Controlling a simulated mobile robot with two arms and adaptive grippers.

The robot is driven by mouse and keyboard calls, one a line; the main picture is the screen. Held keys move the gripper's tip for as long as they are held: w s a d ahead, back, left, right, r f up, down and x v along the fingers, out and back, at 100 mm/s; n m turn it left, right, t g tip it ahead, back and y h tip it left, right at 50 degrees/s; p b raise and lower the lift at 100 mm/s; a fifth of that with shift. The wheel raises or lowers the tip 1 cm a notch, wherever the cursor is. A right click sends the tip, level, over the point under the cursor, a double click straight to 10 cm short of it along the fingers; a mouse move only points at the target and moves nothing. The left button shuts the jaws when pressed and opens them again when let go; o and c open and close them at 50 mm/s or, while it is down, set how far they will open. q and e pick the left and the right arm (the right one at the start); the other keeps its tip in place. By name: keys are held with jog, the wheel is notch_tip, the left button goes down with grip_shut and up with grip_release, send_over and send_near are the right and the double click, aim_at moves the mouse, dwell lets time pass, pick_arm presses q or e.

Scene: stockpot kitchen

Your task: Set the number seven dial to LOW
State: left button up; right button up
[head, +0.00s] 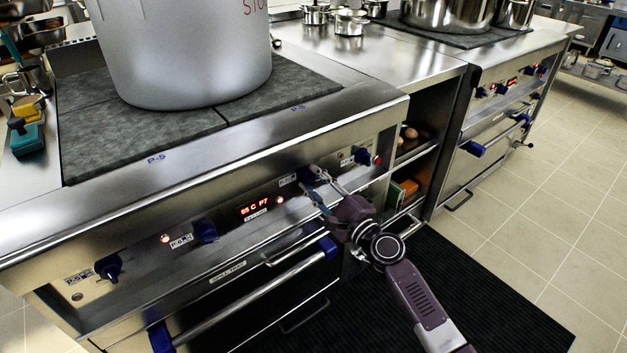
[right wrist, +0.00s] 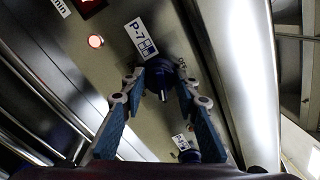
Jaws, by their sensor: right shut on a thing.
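The number seven dial (head: 307,173) is a dark blue knob on the front panel of the near stove, just right of the red display. In the right wrist view the dial (right wrist: 156,72) sits by a white label (right wrist: 141,40) reading P-7. My right gripper (head: 321,187) reaches up to it from the lower right. In the right wrist view my right gripper (right wrist: 161,82) has its two blue fingers on either side of the dial, shut on it. The fingers partly hide the dial, and no LOW mark is legible. My left gripper is not in view.
The display (head: 254,209) reads what looks like 65 C P7. Other blue dials stand left (head: 206,232) and right (head: 361,156) on the panel. A large stockpot (head: 185,55) stands on the stove. An oven handle (head: 250,290) runs below the panel.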

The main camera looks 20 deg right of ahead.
jog(key=shift+f, duration=0.15)
jog(key=o, duration=1.1)
jog(key=shift+o, duration=0.2)
jog(key=r+v, duration=0.1)
jog(key=v, duration=1.1)
jog(key=shift+f, duration=0.35)
